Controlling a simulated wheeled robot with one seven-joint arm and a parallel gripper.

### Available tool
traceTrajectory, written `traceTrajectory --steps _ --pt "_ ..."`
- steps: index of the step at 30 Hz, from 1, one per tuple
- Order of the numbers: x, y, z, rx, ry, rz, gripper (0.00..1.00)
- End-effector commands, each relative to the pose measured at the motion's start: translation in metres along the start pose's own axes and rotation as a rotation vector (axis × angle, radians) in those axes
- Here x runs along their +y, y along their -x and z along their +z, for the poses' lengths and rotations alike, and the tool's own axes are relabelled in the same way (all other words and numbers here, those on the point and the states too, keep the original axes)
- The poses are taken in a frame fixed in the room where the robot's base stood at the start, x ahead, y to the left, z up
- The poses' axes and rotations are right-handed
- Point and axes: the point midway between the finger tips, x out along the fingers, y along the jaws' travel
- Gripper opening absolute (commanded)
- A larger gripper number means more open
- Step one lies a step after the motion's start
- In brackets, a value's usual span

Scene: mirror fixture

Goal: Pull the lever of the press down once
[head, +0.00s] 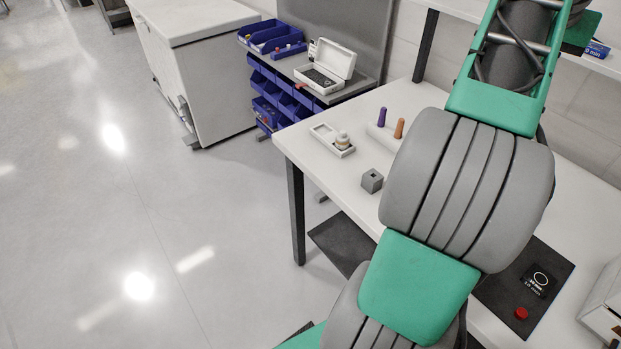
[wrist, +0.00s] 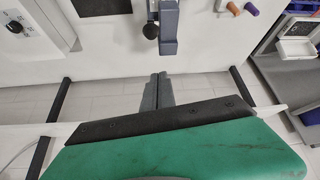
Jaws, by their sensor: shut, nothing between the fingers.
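The press (wrist: 168,22) shows in the wrist view as a grey upright block at the top centre. Its lever (wrist: 151,30) ends in a black ball knob on the left side of the block. My gripper (wrist: 158,76) is in the wrist view, its two dark fingers shut together and empty. The fingertips appear below the knob in the picture, apart from it; the depth between them is hard to judge. In the head view my arm covers the middle of the table, and neither the press nor my gripper can be made out.
On the white table (head: 318,158) stand a small grey block (head: 372,181), a white tray (head: 321,132), and purple (head: 382,117) and orange (head: 399,128) pegs. A dark mat (head: 556,262) with a red cap (head: 521,313) lies right. A white box with knobs (wrist: 30,35) is left in the wrist view.

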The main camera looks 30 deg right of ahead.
Motion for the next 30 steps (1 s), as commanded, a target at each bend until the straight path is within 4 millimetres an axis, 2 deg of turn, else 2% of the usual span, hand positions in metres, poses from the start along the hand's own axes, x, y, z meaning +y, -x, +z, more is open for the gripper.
traceTrajectory --steps 1,3,5,20,30 --pt "0.000 0.017 -0.004 0.002 0.001 -0.001 0.00" --pt "-0.002 0.027 -0.002 0.001 0.006 -0.002 0.00" --pt "-0.016 0.018 0.007 -0.005 0.035 -0.012 0.00" --pt "-0.101 0.010 0.059 -0.020 0.236 -0.088 0.00" --pt "-0.151 0.007 0.106 -0.029 0.370 -0.146 0.00"
